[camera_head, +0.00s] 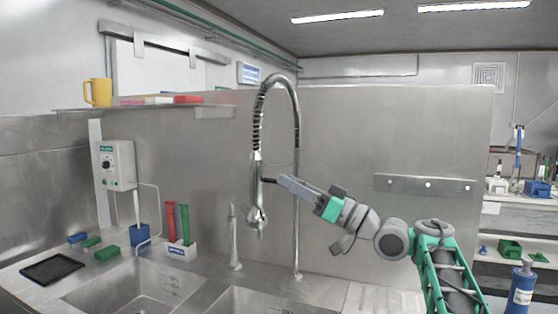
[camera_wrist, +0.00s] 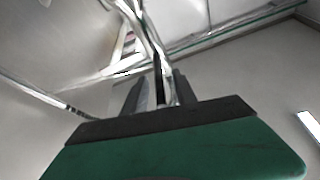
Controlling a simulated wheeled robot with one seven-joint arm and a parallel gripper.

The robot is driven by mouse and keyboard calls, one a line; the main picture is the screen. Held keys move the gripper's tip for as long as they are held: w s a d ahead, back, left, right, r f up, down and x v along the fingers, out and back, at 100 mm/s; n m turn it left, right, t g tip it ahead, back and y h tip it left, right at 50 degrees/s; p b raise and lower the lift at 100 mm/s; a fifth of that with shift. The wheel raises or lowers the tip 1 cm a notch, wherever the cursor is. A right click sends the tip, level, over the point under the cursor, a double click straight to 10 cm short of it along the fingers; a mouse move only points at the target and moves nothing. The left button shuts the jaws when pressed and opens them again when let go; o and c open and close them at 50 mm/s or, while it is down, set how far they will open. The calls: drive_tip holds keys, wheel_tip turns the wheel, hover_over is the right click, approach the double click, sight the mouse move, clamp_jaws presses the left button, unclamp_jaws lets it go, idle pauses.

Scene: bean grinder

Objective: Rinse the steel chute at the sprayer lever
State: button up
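The sprayer (camera_head: 257,195) hangs upright from a coiled steel hose above the sink. Its short dark lever (camera_head: 268,180) points right. My gripper (camera_head: 282,182) reaches in from the right, with a pale grey, elongated part at its front whose tip is at or very near the lever's end; contact is unclear. I cannot tell whether this part is the fingers or the steel chute. In the wrist view my gripper (camera_wrist: 160,88) shows two grey fingers close together, with a narrow dark-and-bright strip between or behind them. No chute can be clearly made out elsewhere.
Sink basins (camera_head: 130,285) lie below. A steel tap post (camera_head: 235,240) stands left of the sprayer. Red and green tubes (camera_head: 178,222), a blue holder (camera_head: 140,233), brushes and a black tray (camera_head: 52,269) stand at left. A steel wall (camera_head: 400,130) rises behind.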

drive_tip(key=x, duration=0.4)
drive_tip(key=shift+f, duration=0.1)
drive_tip(key=shift+c, duration=0.4)
clamp_jaws()
idle(0.9)
